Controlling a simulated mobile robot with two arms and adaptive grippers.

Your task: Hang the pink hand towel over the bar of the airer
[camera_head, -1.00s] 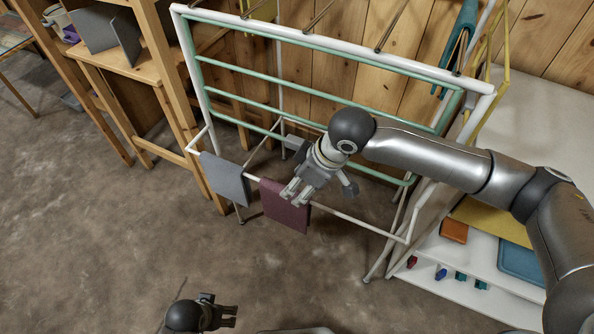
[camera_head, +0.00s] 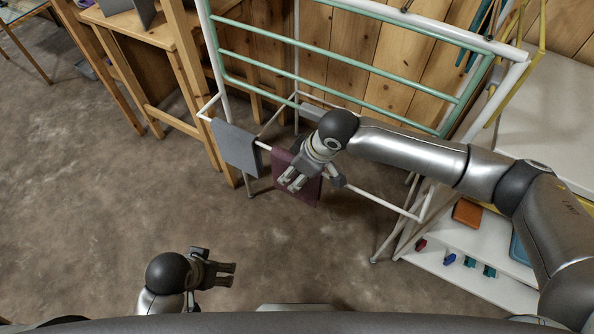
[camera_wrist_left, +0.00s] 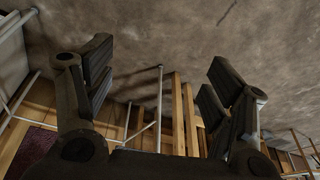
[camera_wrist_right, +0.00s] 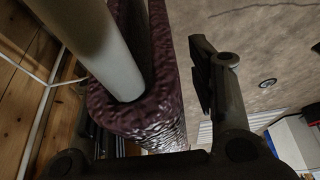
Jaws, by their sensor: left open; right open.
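The hand towel, dark plum-pink here, (camera_head: 297,186) is draped over the low front bar (camera_head: 375,198) of the white and green airer, its front flap hanging down. In the right wrist view the towel (camera_wrist_right: 165,85) wraps over the white bar (camera_wrist_right: 105,50) with a flap on each side. My right gripper (camera_head: 308,182) is at the towel, with its open fingers on either side of it; it covers part of the towel in the head view. My left gripper (camera_head: 232,274) is open and empty over the floor, well away from the airer.
A grey cloth (camera_head: 236,150) hangs on the same bar just left of the towel. A wooden shelf unit (camera_head: 145,55) stands behind left. A white unit (camera_head: 480,275) with small coloured items is at the right. The floor at left is clear.

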